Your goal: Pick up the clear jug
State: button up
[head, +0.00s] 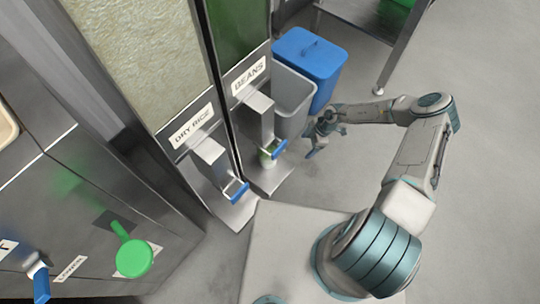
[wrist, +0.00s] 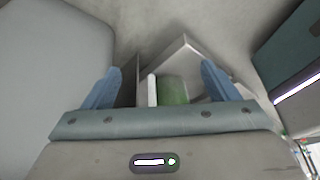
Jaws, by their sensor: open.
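The clear jug (head: 266,158) stands under the beans dispenser in the head view, looking pale and greenish, partly hidden by the dispenser's blue lever. In the wrist view the jug (wrist: 174,90) appears as a green-tinted cylinder with a pale upright strip at its left, probably its handle. Its lower part is hidden by my gripper's body. My gripper (head: 322,144) is open and empty, to the right of the jug and apart from it. In the wrist view the jug shows between the two blue fingers of my gripper (wrist: 162,85), beyond them.
The beans dispenser's metal spout (head: 259,103) overhangs the jug. A grey bin (head: 292,98) and a blue bin (head: 308,57) stand just behind my gripper. The dry rice dispenser (head: 211,152) is to the left. Floor at the right is clear.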

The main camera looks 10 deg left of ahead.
jog(key=b, duration=0.3)
send_over(266, 151)
jog(key=s+d, duration=0.1)
jog(key=s, duration=0.3)
jog(key=shift+w+a+f+b, duration=0.1)
jog(key=shift+w+f+b, duration=0.1)
jog(key=shift+f+b, duration=0.4)
jog(key=shift+r, duration=0.1)
jog(key=c, duration=1)
jog(key=shift+o, duration=0.2)
